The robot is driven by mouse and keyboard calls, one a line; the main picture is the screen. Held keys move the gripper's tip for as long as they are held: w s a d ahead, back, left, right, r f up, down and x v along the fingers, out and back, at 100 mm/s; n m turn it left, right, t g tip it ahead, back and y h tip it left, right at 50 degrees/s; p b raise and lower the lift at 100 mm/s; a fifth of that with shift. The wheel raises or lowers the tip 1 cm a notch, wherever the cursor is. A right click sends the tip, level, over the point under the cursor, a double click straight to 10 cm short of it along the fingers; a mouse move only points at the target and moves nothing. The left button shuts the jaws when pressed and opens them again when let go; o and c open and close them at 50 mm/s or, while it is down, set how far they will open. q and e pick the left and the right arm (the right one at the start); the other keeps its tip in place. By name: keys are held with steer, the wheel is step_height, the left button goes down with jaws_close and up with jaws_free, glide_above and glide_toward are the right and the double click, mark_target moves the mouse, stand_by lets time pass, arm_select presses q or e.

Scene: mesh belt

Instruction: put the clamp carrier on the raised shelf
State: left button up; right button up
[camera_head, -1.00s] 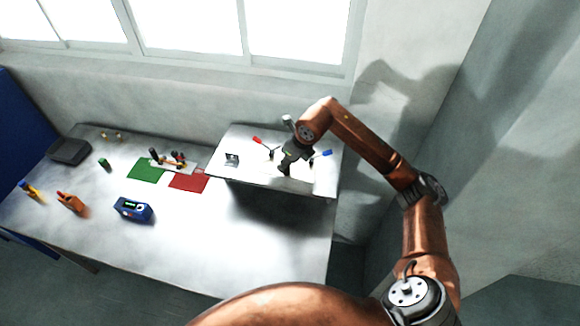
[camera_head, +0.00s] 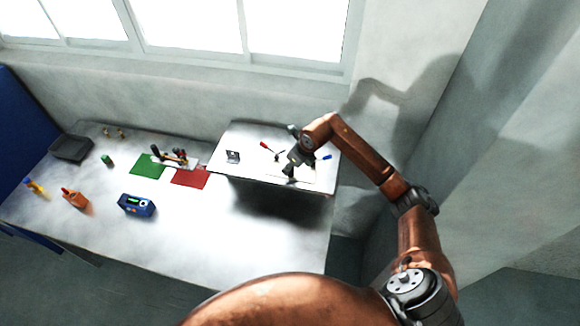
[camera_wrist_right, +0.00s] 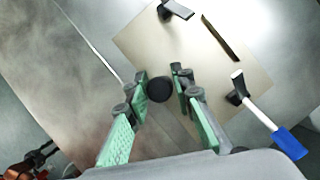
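The clamp carrier is a thin beige plate (camera_wrist_right: 150,45) with upright black-and-white clamps, one with a blue handle (camera_wrist_right: 291,144). In the head view its red handle (camera_head: 265,145) and blue handle (camera_head: 327,156) show on the raised shelf (camera_head: 235,172) at the right of the table. The plate appears to lie on the shelf. My right gripper (camera_head: 289,177) is over it. In the right wrist view the gripper (camera_wrist_right: 160,88) is open, its fingers on either side of a round black knob (camera_wrist_right: 159,90), with small gaps showing. My left gripper is not in view.
A green mat (camera_head: 147,167) and a red mat (camera_head: 190,178) lie left of the shelf, with another clamp fixture (camera_head: 175,158) behind them. A blue device (camera_head: 136,205), orange tool (camera_head: 75,198) and dark tray (camera_head: 70,149) stand further left. The front middle table is clear.

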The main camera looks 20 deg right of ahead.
steer(key=o, duration=0.3)
steer(key=p+v, duration=0.5)
steer(key=v, duration=0.7)
steer(key=shift+d, duration=0.1)
